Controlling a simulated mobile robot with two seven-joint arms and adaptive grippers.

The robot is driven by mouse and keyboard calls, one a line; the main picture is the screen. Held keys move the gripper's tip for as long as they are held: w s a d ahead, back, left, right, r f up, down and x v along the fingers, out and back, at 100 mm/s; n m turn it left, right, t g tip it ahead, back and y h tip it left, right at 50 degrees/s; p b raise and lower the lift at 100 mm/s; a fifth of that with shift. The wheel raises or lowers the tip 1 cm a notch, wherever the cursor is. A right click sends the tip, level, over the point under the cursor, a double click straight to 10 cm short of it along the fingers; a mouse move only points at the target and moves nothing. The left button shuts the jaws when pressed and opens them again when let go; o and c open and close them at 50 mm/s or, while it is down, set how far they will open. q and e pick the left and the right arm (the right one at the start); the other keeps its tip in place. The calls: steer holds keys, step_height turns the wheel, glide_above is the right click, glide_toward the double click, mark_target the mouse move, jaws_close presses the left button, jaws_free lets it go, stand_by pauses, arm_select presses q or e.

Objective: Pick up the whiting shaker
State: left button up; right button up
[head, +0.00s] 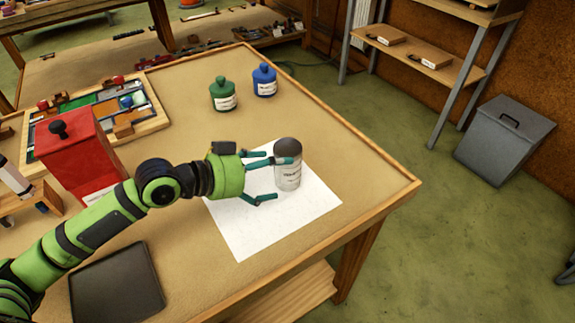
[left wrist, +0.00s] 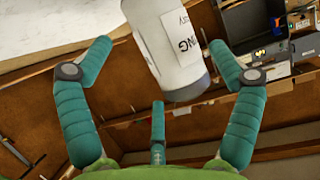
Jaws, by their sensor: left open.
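The whiting shaker (head: 288,172) is a pale labelled cylinder with a dark domed top. It stands upright on a white paper sheet (head: 250,227) on the table. My left gripper (head: 280,178) is open with its fingers pointing at the shaker; one finger overlaps the shaker's upper part in the head view, and I cannot tell whether it touches. In the left wrist view the shaker (left wrist: 168,48) appears between the spread teal fingers, beyond the left gripper (left wrist: 165,75), its label partly readable. My right gripper is not in view.
A green bottle (head: 223,94) and a blue bottle (head: 264,80) stand farther back on the table (head: 180,90). A red box (head: 82,155) and a tray of coloured pieces (head: 150,122) are at the left. A dark flat tray (head: 117,283) lies at the front. The table's right side is clear.

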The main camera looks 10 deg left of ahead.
mark_target(279, 169)
arm_select(q)
steer(key=x, duration=0.5)
steer(key=shift+f+p, duration=0.1)
steer(key=shift+p, duration=0.3)
steer(key=c, duration=1.1)
steer(key=shift+c, duration=0.2)
steer(key=shift+r, duration=0.2)
